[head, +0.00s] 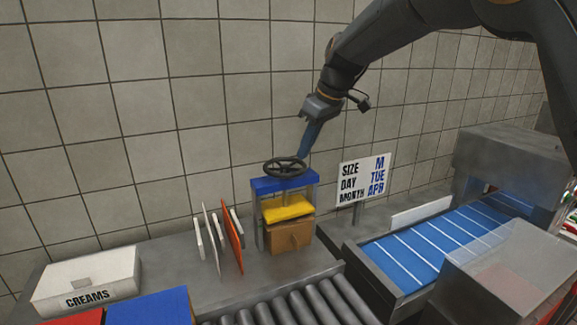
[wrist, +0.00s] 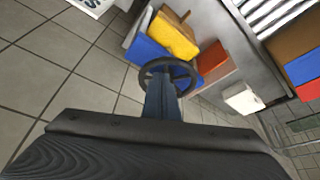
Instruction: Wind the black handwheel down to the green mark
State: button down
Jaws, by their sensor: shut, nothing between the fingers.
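The black handwheel (head: 285,166) lies flat on top of a small press with a blue top beam (head: 262,185). Under the beam are a yellow plate (head: 288,208) and a brown box (head: 291,237). My gripper (head: 303,156) points down from the upper right, its blue fingers shut and empty, with the tips at the wheel's right rear rim. In the wrist view the shut fingers (wrist: 162,82) overlap the wheel's ring (wrist: 165,60); whether they touch it I cannot tell.
White and orange upright panels (head: 232,240) stand left of the press. A sign (head: 363,178) and a blue conveyor (head: 420,252) are to its right. Rollers (head: 290,308) run in front. A white CREAMS box (head: 88,275) sits at far left. The tiled wall is behind.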

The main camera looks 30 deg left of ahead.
aim_at(282, 171)
jog(key=shift+f+b, duration=0.6)
jog(key=shift+f, duration=0.4)
jog(key=shift+s, duration=0.15)
jog(key=shift+s, duration=1)
jog(key=shift+s+a, duration=0.25)
jog(key=shift+s, duration=0.25)
jog(key=shift+s+a, duration=0.2)
jog(key=shift+s, duration=0.3)
jog(key=shift+a, duration=0.1)
jog(key=shift+s+a, duration=0.7)
